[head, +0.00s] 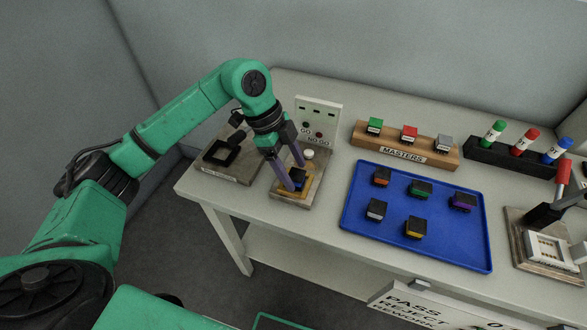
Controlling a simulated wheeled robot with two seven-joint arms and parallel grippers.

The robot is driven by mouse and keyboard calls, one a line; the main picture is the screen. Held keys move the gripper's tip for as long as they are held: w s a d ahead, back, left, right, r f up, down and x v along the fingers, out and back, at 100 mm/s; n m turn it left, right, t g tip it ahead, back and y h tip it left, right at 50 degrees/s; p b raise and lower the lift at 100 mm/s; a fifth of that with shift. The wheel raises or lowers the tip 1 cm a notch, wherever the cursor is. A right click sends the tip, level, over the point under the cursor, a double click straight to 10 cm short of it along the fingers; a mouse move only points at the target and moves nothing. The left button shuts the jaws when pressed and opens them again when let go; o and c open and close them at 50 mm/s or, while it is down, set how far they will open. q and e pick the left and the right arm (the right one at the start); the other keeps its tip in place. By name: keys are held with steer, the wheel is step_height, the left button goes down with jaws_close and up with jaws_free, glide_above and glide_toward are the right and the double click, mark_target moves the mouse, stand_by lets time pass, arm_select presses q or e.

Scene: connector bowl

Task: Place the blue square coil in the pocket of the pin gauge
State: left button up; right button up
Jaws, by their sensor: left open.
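The blue square coil (299,180), dark on top, sits at the tan block of the pin gauge (291,203); it looks to be in the pocket, but how deep it is seated I cannot tell. The gauge has an upright white panel (319,112) with GO and NO GO lamps behind it. My left gripper (295,175) is open, with its two purple fingers pointing down at the coil, one on its left and one behind it. The fingers hide part of the coil and pocket. My right gripper is out of view.
A blue tray (360,220) holds several coils of other colours. Behind it stand the wooden MASTERS block (436,158) and a dark rack (484,157) of coloured markers. A dark-windowed fixture (218,153) is left of the gauge; a red-handled press (547,240) is right.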

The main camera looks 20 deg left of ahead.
arm_select(q)
steer(key=b+v, duration=0.1)
steer(key=v, duration=1)
steer(key=shift+r, duration=0.25)
steer(key=shift+s, duration=0.1)
